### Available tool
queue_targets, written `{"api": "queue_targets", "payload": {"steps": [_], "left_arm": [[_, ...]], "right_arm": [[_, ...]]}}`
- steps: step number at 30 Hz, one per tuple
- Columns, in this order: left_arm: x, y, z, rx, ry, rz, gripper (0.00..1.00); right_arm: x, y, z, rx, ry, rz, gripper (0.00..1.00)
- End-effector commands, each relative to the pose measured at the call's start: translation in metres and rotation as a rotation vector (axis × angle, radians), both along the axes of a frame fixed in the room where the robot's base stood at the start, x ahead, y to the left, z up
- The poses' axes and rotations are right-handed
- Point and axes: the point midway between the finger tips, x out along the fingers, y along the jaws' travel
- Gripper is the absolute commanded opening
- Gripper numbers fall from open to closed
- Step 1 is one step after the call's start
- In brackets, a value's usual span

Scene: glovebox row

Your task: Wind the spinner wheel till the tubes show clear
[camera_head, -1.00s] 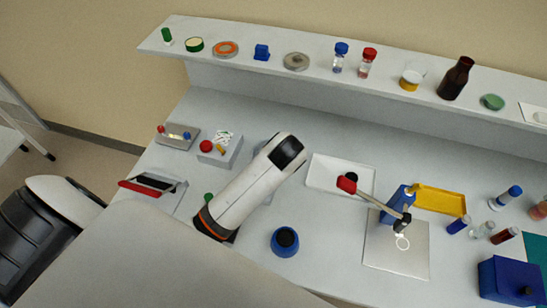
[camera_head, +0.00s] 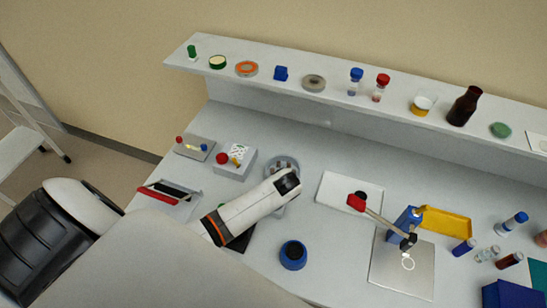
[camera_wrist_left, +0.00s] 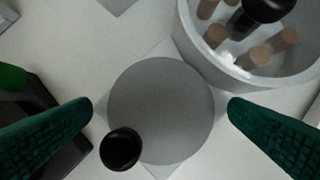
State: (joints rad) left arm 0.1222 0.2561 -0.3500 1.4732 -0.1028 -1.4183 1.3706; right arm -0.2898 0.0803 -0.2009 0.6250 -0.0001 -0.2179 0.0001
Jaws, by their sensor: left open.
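The spinner is a grey round bowl (camera_head: 283,163), partly hidden behind my left arm in the head view. In the left wrist view its bowl (camera_wrist_left: 185,25) is at the upper right and holds several brown-looking tubes (camera_wrist_left: 232,52) around a black hub. Beside it is a flat grey wheel (camera_wrist_left: 165,85) with a black knob (camera_wrist_left: 121,149) near its lower left edge. My left gripper (camera_wrist_left: 160,108) is open, its green fingers on either side of the wheel and apart from it. The fingers are hidden in the head view. My right gripper is out of view.
A white box with a red button (camera_head: 235,162) stands left of the spinner, a blue-ringed pot (camera_head: 293,254) in front, and a white tray (camera_head: 349,192) to the right. A blue stand with a red-ended lever (camera_head: 405,222) is farther right. A shelf (camera_head: 330,98) with bottles runs behind.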

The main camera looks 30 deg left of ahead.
Motion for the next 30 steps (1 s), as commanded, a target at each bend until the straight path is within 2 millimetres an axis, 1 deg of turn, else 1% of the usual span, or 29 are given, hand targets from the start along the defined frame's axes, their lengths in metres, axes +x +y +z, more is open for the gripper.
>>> {"api": "queue_targets", "payload": {"steps": [3,5,8,12,13,14,23,30], "left_arm": [[0.0,0.0,0.0,0.0,0.0,0.0,0.99],[0.0,0.0,0.0,0.0,-0.001,0.0,0.99],[0.0,0.0,0.0,0.0,0.0,0.0,0.84],[0.0,0.0,0.0,0.0,0.0,0.0,0.61],[0.0,0.0,0.0,0.0,0.0,0.0,0.57],[0.0,0.0,0.0,0.0,0.0,0.0,0.54],[-0.001,0.0,0.0,0.0,-0.001,-0.043,0.54],[-0.003,0.001,0.0,0.0,0.001,-0.185,0.54]], "right_arm": [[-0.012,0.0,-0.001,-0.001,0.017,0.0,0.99],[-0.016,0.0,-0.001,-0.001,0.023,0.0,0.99],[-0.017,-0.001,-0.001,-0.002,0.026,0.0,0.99],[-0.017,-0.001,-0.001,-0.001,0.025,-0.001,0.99],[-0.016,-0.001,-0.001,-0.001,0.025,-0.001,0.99],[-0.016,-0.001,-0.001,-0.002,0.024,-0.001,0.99],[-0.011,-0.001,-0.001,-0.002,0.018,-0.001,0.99],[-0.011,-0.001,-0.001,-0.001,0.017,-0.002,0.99]]}}
